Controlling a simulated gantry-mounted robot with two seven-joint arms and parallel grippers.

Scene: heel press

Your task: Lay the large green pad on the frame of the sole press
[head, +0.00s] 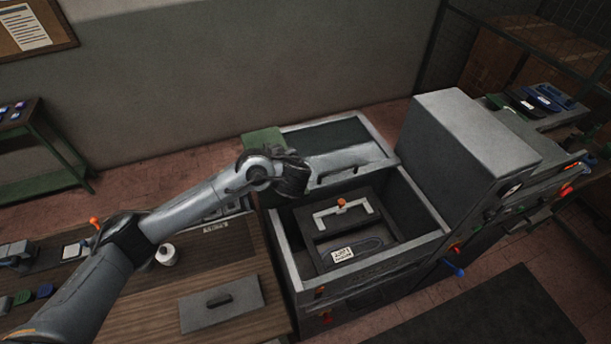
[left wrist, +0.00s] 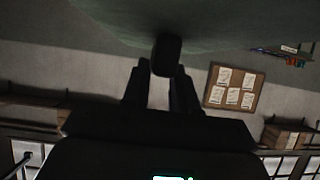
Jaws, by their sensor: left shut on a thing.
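The large green pad (left wrist: 200,22) fills the top of the left wrist view, with a dark handle (left wrist: 166,55) on its face. My left gripper (left wrist: 163,82) is shut on that handle. In the head view the left gripper (head: 292,176) is at the rear left corner of the sole press (head: 283,262). A green edge of the pad (head: 263,140) shows behind it; the rest is hidden. Inside the open press, a dark frame (head: 310,232) surrounds a sole-shaped piece and a white label (head: 342,255). A pale bracket with an orange knob (head: 341,203) stands at the frame's rear.
The press's grey lid panel with a handle (head: 350,167) stands behind the opening. A tall grey housing (head: 465,135) rises on the right. A wooden bench (head: 190,260) at left carries a grey plate with a handle (head: 222,304) and a white pot (head: 166,256).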

